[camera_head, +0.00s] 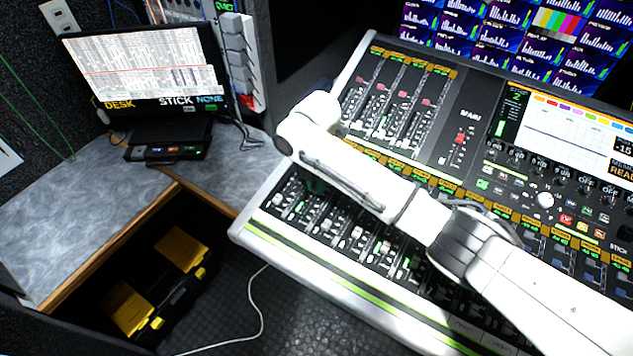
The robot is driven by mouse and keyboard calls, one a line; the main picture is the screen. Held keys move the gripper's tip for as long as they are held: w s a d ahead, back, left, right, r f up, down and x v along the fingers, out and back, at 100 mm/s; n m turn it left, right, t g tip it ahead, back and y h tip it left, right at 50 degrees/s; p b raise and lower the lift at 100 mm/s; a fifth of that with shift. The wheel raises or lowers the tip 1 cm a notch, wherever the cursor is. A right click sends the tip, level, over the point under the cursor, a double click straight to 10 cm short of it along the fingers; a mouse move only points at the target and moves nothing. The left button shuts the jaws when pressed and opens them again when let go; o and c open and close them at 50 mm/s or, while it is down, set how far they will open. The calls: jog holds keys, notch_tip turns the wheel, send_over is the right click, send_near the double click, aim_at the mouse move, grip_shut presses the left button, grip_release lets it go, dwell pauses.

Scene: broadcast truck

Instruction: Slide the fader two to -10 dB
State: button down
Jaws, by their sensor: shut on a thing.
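The mixing console (262,262) fills the right of the head view, with a lower bank of faders (345,240) along its front and an upper bank (385,105) behind. My white arm reaches in from the lower right across both banks. Its wrist is over the console's left part and points down. My gripper (317,184) shows only as a dark shape below the wrist, low over the left end of the lower bank. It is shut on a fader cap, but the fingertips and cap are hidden. I cannot tell which fader it is or read its dB scale.
A red-capped main fader (460,138) and a lit screen (570,125) are on the console's right. A monitor (150,75) stands on the grey desk (75,215) at left. A black and yellow case (165,290) lies below the desk.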

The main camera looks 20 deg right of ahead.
aim_at(309, 203)
jog(key=s+a+p, duration=0.2)
jog(key=shift+a+f, duration=0.1)
jog(key=shift+a, duration=0.2)
jog(key=shift+s+a+f, duration=0.1)
jog(key=shift+a+f, duration=0.05)
jog(key=c, duration=1.1)
grip_release()
notch_tip(309, 203, up, 11)
jog(key=shift+f+b, duration=0.1)
jog(key=shift+b, duration=0.35)
